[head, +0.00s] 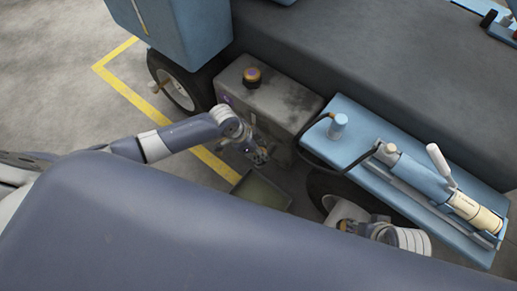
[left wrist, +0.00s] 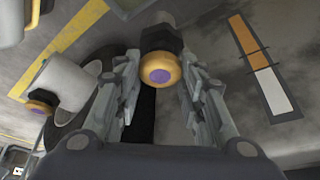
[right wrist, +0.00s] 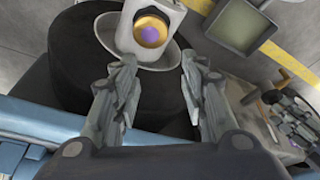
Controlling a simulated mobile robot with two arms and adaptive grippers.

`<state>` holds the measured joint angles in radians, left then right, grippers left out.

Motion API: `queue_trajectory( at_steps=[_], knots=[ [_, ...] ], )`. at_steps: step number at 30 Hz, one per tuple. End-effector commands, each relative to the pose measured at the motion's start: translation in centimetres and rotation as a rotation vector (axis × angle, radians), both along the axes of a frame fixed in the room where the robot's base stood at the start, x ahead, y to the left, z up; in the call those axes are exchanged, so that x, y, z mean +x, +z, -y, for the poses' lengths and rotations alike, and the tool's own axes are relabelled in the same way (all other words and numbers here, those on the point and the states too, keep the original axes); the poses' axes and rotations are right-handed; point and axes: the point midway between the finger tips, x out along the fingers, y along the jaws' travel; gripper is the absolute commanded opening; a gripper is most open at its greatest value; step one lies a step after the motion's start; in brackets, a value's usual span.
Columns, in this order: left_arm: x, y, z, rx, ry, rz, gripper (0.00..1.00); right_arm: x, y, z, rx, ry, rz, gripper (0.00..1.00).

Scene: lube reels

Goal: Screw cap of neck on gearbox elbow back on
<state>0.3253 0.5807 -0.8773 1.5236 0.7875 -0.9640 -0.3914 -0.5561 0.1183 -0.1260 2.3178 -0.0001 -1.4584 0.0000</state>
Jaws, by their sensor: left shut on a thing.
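The grey gearbox (head: 270,100) stands beside the blue machine, with an orange and dark cap (head: 251,76) on its top. My left gripper (head: 258,152) is low at the gearbox's front face. In the left wrist view its fingers are shut on an orange cap with a purple centre (left wrist: 160,70). My right gripper (right wrist: 160,75) is open and empty beside a black wheel.
A wheel hub (right wrist: 137,22) bears another orange cap with purple centre (right wrist: 151,31). A shallow tray (head: 262,190) is on the floor below the gearbox. A blue ledge (head: 365,165) carries a pump and hose. An orange and white strip (left wrist: 264,65) shows on the gearbox face.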

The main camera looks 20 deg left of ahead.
Motion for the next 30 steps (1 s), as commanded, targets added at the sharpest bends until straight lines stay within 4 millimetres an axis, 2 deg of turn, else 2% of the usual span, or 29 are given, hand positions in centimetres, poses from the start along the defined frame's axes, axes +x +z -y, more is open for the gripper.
queue_trajectory(
  at_steps=[30],
  knots=[
    [0.0,0.0,0.0,-0.001,0.000,0.001,0.06,0.2,-2.1,-0.2,0.003,-0.001,-0.015,0.40]
  ],
)
